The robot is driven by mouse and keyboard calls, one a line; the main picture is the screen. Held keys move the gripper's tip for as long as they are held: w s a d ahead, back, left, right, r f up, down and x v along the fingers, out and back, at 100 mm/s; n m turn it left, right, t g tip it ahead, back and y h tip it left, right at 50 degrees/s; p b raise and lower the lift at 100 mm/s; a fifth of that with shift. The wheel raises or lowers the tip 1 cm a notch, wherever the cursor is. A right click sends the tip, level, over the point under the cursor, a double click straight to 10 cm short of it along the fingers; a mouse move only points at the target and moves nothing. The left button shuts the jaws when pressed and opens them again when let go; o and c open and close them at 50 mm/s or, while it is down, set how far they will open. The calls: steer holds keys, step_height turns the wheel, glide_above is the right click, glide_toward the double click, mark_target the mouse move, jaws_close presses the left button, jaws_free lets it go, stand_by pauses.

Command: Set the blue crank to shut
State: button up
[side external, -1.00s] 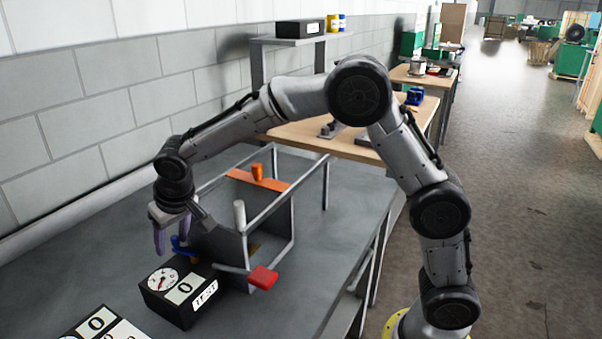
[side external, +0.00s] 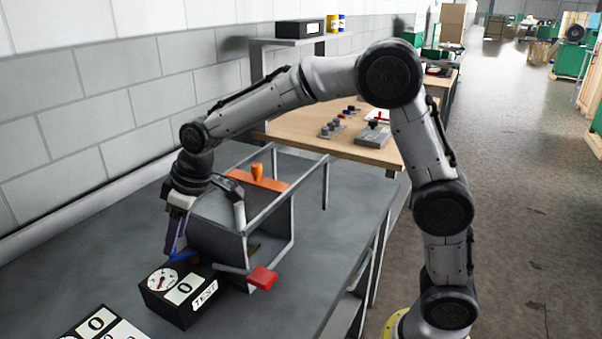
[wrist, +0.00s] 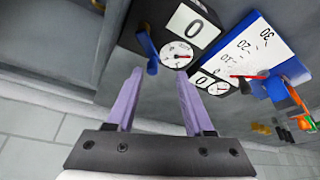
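The blue crank (side external: 184,255) sits low at the left front of the grey metal frame box, just behind the black test meter; my gripper partly hides it. In the wrist view the blue crank (wrist: 149,52) hangs just ahead of the fingertips, nearer the left finger. My gripper (side external: 173,250) points down beside the crank in the side view. In the wrist view its two purple fingers (wrist: 160,75) stand apart with nothing between them. I cannot tell whether a finger touches the crank.
The black test meter (side external: 178,310), with a dial and a "0" display, stands close in front. A red handle (side external: 263,278), a grey handle (side external: 239,214) and an orange handle (side external: 257,171) are on the frame box (side external: 284,240). Bench to the right is clear.

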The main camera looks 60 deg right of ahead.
steer(key=s+d+r+t, duration=0.1)
steer(key=s+d+r, duration=0.15)
steer(key=r, duration=0.45)
steer(key=s+d+r, duration=0.2)
steer(key=s+r, duration=0.2)
steer(key=r, duration=0.3)
steer(key=s+d+m+t+h, duration=0.1)
steer(key=s+d, duration=0.4)
steer(key=s, duration=1)
steer(key=shift+d+m, duration=0.4)
steer(key=shift+m, duration=0.4)
steer(key=shift+f, duration=0.1)
